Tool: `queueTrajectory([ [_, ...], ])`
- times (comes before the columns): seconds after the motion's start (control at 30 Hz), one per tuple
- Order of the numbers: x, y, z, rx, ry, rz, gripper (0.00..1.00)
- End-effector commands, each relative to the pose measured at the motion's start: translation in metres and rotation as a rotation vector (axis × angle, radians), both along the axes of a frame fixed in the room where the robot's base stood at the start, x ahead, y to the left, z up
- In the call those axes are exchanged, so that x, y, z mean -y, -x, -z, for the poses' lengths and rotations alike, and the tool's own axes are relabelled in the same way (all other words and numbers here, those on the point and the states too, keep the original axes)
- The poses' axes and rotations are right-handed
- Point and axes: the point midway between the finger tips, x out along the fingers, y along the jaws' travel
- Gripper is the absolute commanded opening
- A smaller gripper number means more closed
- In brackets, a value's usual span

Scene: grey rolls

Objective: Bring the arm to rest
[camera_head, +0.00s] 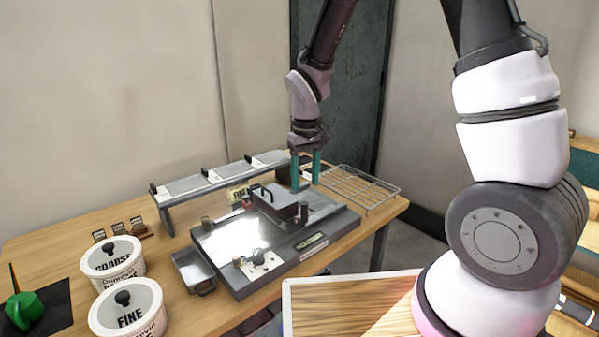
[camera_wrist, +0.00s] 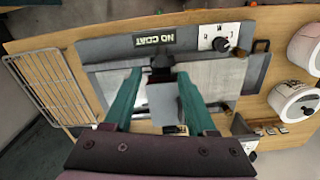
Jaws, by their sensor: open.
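My gripper (camera_head: 306,171) points down above the right back part of a grey machine (camera_head: 235,285) on the wooden table. Its two green fingers are apart, and they also show in the wrist view (camera_wrist: 160,92). A grey block with a handle (camera_head: 277,202) sits on the machine's top, just in front of my gripper in the head view. In the wrist view this block (camera_wrist: 168,103) shows between the fingers, lower down. I see nothing held. My arm reaches in from the upper right of the head view.
A wire rack (camera_head: 358,187) lies right of the machine. A long raised stand (camera_head: 220,180) runs behind it. Tubs marked COARSE (camera_head: 112,262) and FINE (camera_head: 127,312) stand at the left, near a green object (camera_head: 22,311) on a dark mat. A wooden board (camera_head: 345,305) is at the front.

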Motion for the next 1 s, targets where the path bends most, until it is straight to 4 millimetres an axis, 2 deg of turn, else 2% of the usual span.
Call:
queueTrajectory([
  [0.13,0.019,-0.004,-0.039,0.045,-0.043,0.078,0.57],
  [0.27,0.050,-0.001,-0.094,0.111,-0.106,0.196,0.57],
  [0.4,0.085,0.013,-0.148,0.187,-0.173,0.325,0.57],
  [0.6,0.131,0.049,-0.211,0.301,-0.266,0.499,0.57],
  [0.8,0.164,0.095,-0.254,0.415,-0.347,0.650,0.57],
  [1.0,0.178,0.125,-0.272,0.490,-0.395,0.736,0.57],
])
